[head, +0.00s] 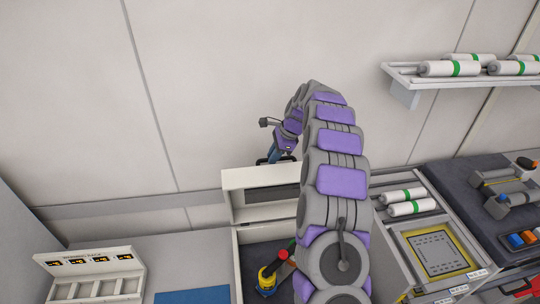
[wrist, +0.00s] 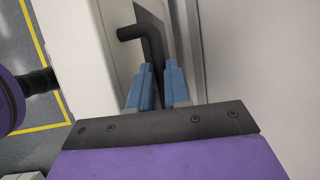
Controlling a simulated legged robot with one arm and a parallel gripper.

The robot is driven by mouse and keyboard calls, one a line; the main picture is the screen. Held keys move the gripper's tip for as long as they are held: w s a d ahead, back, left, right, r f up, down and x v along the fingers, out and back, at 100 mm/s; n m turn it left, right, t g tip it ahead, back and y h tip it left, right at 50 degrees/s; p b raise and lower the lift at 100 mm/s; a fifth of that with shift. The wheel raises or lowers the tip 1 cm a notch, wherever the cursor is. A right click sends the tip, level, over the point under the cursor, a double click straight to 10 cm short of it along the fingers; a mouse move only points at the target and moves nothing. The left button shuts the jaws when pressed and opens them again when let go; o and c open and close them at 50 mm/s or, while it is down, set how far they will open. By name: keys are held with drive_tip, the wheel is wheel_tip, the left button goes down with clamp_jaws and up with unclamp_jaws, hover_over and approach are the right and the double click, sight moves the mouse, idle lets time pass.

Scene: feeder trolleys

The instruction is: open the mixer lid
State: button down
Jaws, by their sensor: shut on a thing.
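The mixer is a pale box (head: 236,249) at the lower middle of the head view. Its cream lid (head: 236,180) stands raised at the back, near upright, with a dark inset panel on its inner face. The box shows a dark inside, partly hidden by my arm. My gripper (head: 277,158) is at the lid's top edge, beyond the lid. In the wrist view, my gripper's blue fingers (wrist: 160,80) are shut on a black bent handle (wrist: 149,35), which runs between them against the pale lid (wrist: 85,50).
A yellow and red item (head: 270,276) shows inside the mixer. A white compartment tray (head: 92,275) and a blue mat (head: 193,295) lie to the left. A trolley (head: 395,240) with white rollers stands right, below a wall shelf (head: 400,76). The wall is close behind the lid.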

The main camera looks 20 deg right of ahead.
sight(280, 173)
drive_tip(key=shift+t, duration=0.6)
drive_tip(key=shift+s+a+f+b, duration=0.1)
drive_tip(key=shift+s+b, duration=0.55)
drive_tip(key=shift+s, duration=0.6)
drive_tip(key=shift+s+a+f+b, duration=0.1)
drive_tip(key=shift+s+b, duration=0.55)
drive_tip(key=shift+s, duration=0.55)
drive_tip(key=shift+s+a+f+t+h+b, duration=0.15)
drive_tip(key=shift+s+a+t+b, duration=0.15)
drive_tip(key=shift+s, duration=0.45)
drive_tip(key=shift+s+a+f+t+h+b, duration=0.1)
drive_tip(key=shift+s+f+t+h+b, duration=0.2)
drive_tip(key=shift+s, duration=0.45)
drive_tip(key=shift+r, duration=0.15)
drive_tip(key=shift+n, duration=0.3)
